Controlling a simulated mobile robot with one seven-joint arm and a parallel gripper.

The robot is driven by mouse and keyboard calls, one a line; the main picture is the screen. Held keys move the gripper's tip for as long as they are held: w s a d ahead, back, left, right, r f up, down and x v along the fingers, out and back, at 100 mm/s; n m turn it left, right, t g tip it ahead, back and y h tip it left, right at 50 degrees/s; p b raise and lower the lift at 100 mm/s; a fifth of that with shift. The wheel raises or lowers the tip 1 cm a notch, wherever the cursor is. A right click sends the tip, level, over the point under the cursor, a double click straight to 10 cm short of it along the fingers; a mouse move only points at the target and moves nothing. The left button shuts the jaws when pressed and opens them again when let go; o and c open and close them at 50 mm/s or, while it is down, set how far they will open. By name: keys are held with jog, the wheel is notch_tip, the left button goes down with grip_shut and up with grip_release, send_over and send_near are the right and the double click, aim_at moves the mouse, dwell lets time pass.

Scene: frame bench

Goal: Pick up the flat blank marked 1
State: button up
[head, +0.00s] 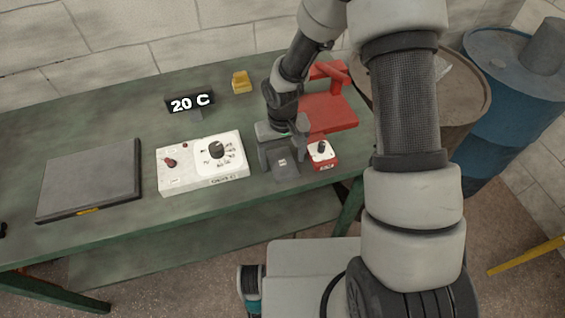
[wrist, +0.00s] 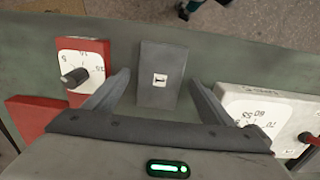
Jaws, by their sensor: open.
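The flat blank is a dark grey plate with a small white tag marked 1. It lies on the green bench near its front edge, in the head view (head: 286,172) and in the wrist view (wrist: 160,98). My gripper (head: 283,150) is just above it, pointing down. In the wrist view my gripper (wrist: 160,79) is open, with one finger on each side of the blank. Gaps show between the fingers and the blank. The gripper holds nothing. I cannot tell the exact height of the fingertips over the bench.
A white control box with a dial (head: 202,164) stands left of the blank, and a small red dial box (head: 322,154) close on its right. A red press-like device (head: 330,108) is behind. A grey plate (head: 90,180) and a 20 C display (head: 190,103) are farther left.

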jog(key=shift+f, duration=0.15)
jog(key=c, duration=1.3)
